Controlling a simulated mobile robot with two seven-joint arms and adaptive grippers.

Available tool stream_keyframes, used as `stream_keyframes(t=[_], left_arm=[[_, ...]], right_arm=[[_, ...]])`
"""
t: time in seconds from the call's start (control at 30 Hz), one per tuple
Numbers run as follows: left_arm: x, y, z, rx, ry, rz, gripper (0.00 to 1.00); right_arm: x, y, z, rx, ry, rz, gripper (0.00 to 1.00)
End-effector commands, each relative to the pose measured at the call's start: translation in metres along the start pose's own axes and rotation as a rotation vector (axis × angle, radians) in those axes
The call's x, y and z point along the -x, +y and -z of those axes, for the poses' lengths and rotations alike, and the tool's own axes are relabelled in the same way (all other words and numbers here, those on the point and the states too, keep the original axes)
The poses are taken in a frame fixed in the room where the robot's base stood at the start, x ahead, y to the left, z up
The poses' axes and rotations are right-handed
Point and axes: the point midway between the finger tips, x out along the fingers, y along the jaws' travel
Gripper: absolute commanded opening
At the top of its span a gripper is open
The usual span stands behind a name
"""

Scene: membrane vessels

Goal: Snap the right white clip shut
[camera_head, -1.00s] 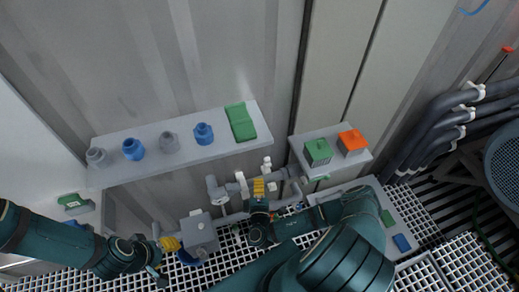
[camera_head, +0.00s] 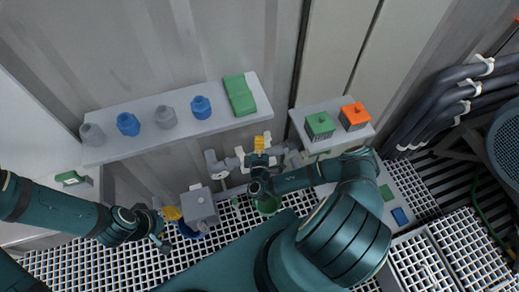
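The right white clip (camera_head: 267,137) stands up from the grey horizontal pipe (camera_head: 285,160), partly hidden by my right gripper. Its exact angle is hard to see. The left white clip (camera_head: 240,154) is on the same pipe, just left of that gripper. My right gripper (camera_head: 259,144), with a yellow ribbed tip, is over the pipe between the clips, its tip close beside the right clip. I cannot tell contact or finger opening. My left gripper (camera_head: 170,214), also yellow-tipped, is low at the left, near a grey box (camera_head: 200,207). Its finger opening is unclear.
A shelf (camera_head: 110,152) above holds grey and blue caps (camera_head: 166,118) and a green block (camera_head: 239,95). A smaller shelf (camera_head: 299,122) at right carries a green block (camera_head: 320,125) and an orange block (camera_head: 353,116). A green ring (camera_head: 268,205) shows below the pipe. White grating covers the floor.

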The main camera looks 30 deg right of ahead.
Motion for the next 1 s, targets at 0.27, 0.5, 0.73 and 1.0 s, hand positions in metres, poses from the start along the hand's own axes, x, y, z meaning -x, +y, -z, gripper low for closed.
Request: stream_keyframes(t=[0.27,0.5,0.73,1.0], left_arm=[[-0.007,-0.003,0.001,0.0,0.004,0.0,0.47],[-0.008,-0.003,0.001,-0.001,0.005,0.0,0.47],[-0.008,-0.003,0.001,-0.001,0.005,0.0,0.47],[-0.009,-0.004,0.001,-0.001,0.005,0.0,0.47]], right_arm=[[-0.037,-0.001,0.0,0.002,0.0,-0.001,0.0],[-0.044,0.0,0.0,0.0,0.0,0.001,0.0],[-0.044,0.0,0.0,0.001,0.0,0.001,0.0],[-0.046,0.0,-0.007,-0.004,-0.001,-0.021,0.0]])
